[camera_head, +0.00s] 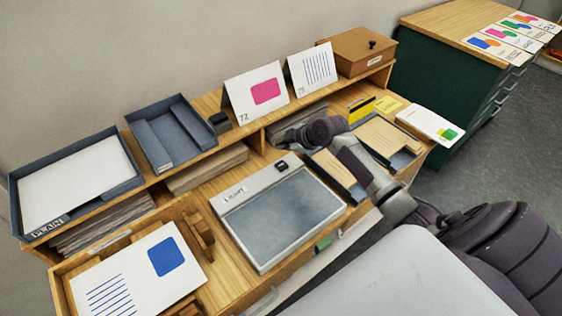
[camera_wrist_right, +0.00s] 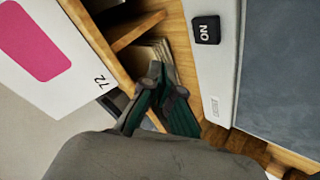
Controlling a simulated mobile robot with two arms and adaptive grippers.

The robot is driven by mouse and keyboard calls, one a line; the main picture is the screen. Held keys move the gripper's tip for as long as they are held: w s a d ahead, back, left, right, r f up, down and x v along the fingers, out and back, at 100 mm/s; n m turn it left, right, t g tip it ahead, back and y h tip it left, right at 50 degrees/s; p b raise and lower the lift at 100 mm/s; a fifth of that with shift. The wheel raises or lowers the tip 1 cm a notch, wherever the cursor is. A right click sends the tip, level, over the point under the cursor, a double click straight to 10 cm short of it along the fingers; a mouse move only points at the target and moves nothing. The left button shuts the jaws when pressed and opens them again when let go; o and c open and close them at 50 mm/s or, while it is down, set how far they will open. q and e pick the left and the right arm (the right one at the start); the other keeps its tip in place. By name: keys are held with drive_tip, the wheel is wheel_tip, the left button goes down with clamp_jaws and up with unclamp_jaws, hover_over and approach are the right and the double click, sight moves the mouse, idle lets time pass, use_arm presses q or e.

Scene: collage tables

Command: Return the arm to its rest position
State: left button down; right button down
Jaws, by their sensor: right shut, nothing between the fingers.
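My right arm reaches in from the lower right of the head view. Its gripper (camera_head: 280,138) is over the desk, just in front of the card marked 72 (camera_head: 256,92) and behind the light box (camera_head: 282,217). In the right wrist view the dark green fingers (camera_wrist_right: 158,82) are shut with nothing between them. They point toward the shelf opening, between the card with the pink shape (camera_wrist_right: 35,40) and the light box with its black switch (camera_wrist_right: 206,30). My left gripper is in neither view.
The raised shelf carries a dark tray of white paper (camera_head: 78,185), an empty-looking grey tray (camera_head: 170,135), a striped card (camera_head: 311,68) and a brown box (camera_head: 356,52). A blue-marked sheet (camera_head: 130,275) lies front left. A green cabinet (camera_head: 445,90) stands back right.

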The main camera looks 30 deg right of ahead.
drive_tip(key=shift+f, duration=0.1)
